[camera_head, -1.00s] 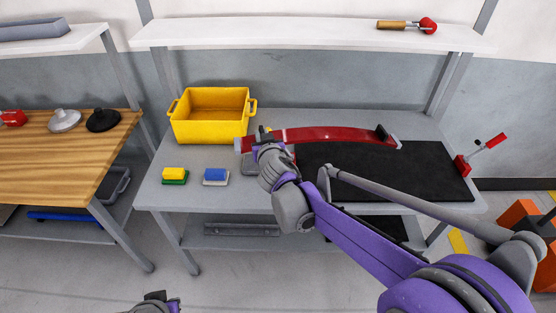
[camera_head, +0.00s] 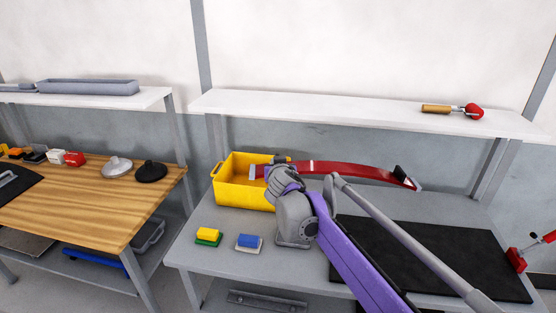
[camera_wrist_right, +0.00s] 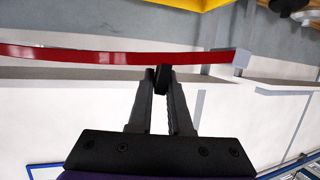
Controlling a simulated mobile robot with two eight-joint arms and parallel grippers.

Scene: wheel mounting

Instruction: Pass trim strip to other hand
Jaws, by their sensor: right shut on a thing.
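The trim strip (camera_head: 345,171) is long, red and gently curved, with a pale band and grey end pieces. My right gripper (camera_head: 273,166) is shut on it near its left end in the head view and holds it above the grey bench. The strip's far part reaches out to the right, over the black mat. In the right wrist view, the two fingers (camera_wrist_right: 164,74) close on the edge of the strip (camera_wrist_right: 60,54), near its grey end block on the right. My left gripper is not in view.
A yellow bin (camera_head: 240,192) stands behind the strip's left end. A yellow-green block (camera_head: 208,236) and a blue-white block (camera_head: 249,243) lie on the bench (camera_head: 200,265). A black mat (camera_head: 440,255) covers its right side. A white shelf (camera_head: 350,112) runs above. A wooden table (camera_head: 90,215) stands left.

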